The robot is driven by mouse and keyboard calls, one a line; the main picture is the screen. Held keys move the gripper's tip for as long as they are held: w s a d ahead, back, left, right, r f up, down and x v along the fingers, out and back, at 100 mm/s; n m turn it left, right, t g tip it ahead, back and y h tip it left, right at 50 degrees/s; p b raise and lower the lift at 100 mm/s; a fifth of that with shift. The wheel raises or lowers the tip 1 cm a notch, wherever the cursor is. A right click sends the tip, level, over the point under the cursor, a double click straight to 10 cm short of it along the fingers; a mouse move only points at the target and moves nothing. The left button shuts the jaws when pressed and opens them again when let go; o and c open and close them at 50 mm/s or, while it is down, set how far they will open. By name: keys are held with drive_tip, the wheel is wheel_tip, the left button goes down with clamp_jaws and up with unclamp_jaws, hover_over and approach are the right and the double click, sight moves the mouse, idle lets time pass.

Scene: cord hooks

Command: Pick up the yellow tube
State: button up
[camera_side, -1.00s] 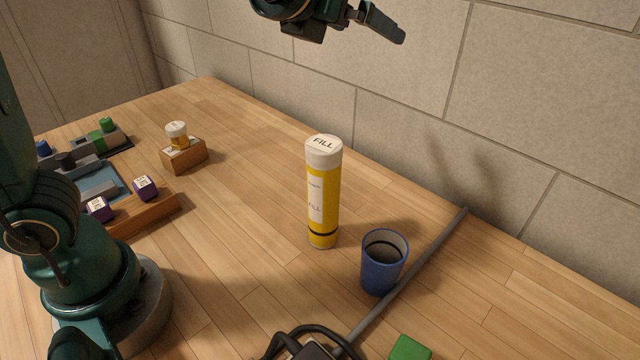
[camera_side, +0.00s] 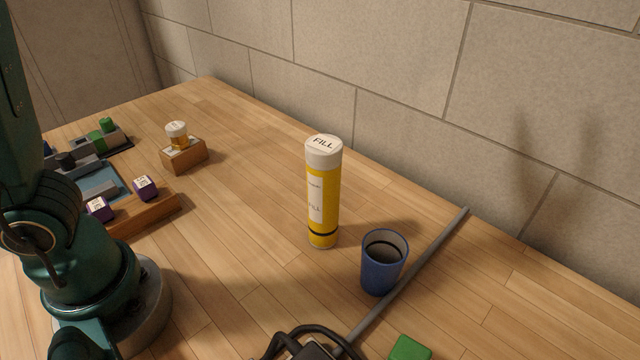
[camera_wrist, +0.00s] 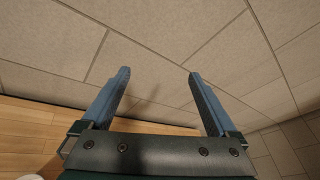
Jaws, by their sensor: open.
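The yellow tube (camera_side: 323,205) stands upright on the wooden table in the side view. It has a white cap marked FILL, a white label and a dark band near its base. My gripper (camera_wrist: 160,75) shows in the wrist view with its two fingers wide apart and nothing between them. It faces the tiled wall. In the side view my gripper is out of the picture. The tube cannot be made out between the fingers in the wrist view.
A blue cup (camera_side: 384,264) stands close to the tube's right, beside a grey rod (camera_side: 433,249). A black cable (camera_side: 300,338) and a green block (camera_side: 409,348) lie in front. A small capped bottle (camera_side: 177,134) sits on a wooden block (camera_side: 184,156) at left. Table behind the tube is clear.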

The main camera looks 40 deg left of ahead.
drive_tip(key=s+d+r+n+t+h, duration=0.1)
drive_tip(key=d+r+n+t+h, duration=0.3)
drive_tip(key=d+r+n, duration=0.5)
drive_tip(key=n+g+y, duration=0.8)
drive_tip(key=n+y, duration=1.6)
drive_tip(key=n, duration=1.1)
hover_over(326, 184)
wheel_tip(326, 184, down, 14)
wheel_tip(326, 184, down, 21)
drive_tip(key=shift+w+a, duration=0.1)
drive_tip(key=shift+w, duration=0.05)
drive_tip(key=shift+w+a+f, duration=0.1)
drive_tip(key=shift+a+f, duration=0.05)
drive_tip(key=shift+a, duration=0.05)
drive_tip(key=shift+x, duration=2.35)
